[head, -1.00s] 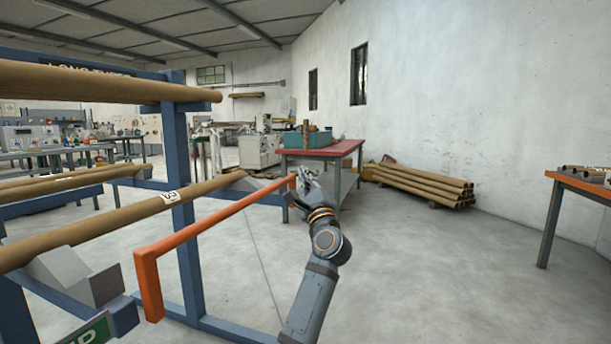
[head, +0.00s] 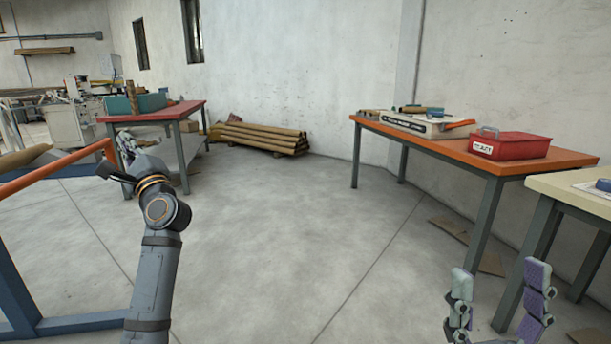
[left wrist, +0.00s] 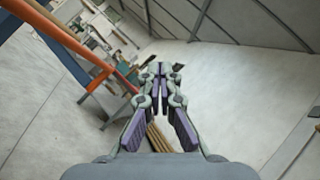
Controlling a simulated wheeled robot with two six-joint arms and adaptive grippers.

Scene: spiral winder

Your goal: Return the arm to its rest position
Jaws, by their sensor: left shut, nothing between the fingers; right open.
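My left arm comes up from the bottom left in the head view. Its gripper (head: 127,148) is beside the end of the orange bar (head: 55,169), partly hidden by my own wrist. In the left wrist view the left gripper (left wrist: 157,72) is shut with its fingertips together and nothing between them. The orange bar (left wrist: 62,36) passes to its left there; I cannot tell whether they touch. My right gripper (head: 498,285) is at the bottom right of the head view, fingers apart, pointing up and empty.
A red-topped table (head: 152,112) stands behind the left gripper. Long brown tubes (head: 262,137) lie stacked by the wall. An orange-topped table (head: 450,144) holds a red box (head: 508,146). A cream table (head: 575,187) is at the right edge.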

